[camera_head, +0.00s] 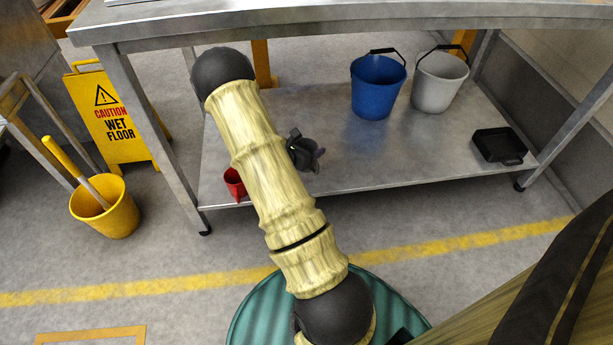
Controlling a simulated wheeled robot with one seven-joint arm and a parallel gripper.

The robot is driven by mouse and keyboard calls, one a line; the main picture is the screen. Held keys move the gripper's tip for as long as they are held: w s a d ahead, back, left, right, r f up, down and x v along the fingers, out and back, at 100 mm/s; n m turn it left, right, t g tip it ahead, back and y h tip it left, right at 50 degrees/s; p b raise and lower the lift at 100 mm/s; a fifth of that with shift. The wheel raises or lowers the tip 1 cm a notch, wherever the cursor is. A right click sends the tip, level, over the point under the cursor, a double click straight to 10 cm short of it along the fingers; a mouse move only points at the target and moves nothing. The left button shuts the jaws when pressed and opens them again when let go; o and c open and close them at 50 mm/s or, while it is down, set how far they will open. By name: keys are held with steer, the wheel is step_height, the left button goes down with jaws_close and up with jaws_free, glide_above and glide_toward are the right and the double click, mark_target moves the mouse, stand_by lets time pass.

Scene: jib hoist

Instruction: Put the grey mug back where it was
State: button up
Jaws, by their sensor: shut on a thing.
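My gripper (312,157) shows as a small dark shape just right of my pale arm link, in front of or over the lower shelf of the steel table. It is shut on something. The held thing is dark and small here, and I cannot clearly tell its outline from the gripper; it fits the grey mug. No other grey mug shows. My arm link hides part of the shelf and the rest of my forearm.
The steel table's lower shelf (400,160) holds a red cup-like thing (235,183), a blue bucket (376,90), a pale grey bucket (438,82) and a black tray (497,146). A yellow bucket (110,212) and wet-floor sign (108,120) stand left. The shelf's middle is bare.

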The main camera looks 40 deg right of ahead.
step_height(320, 180, down, 5)
steer(key=b, duration=0.2)
steer(key=shift+f+b, duration=0.1)
steer(key=shift+b, duration=0.2)
steer(key=shift+f, duration=0.15)
step_height(320, 180, down, 4)
steer(key=b, duration=0.2)
steer(key=shift+b, duration=0.4)
steer(key=shift+r, duration=0.25)
steer(key=shift+f, duration=0.1)
steer(key=o, duration=1.1)
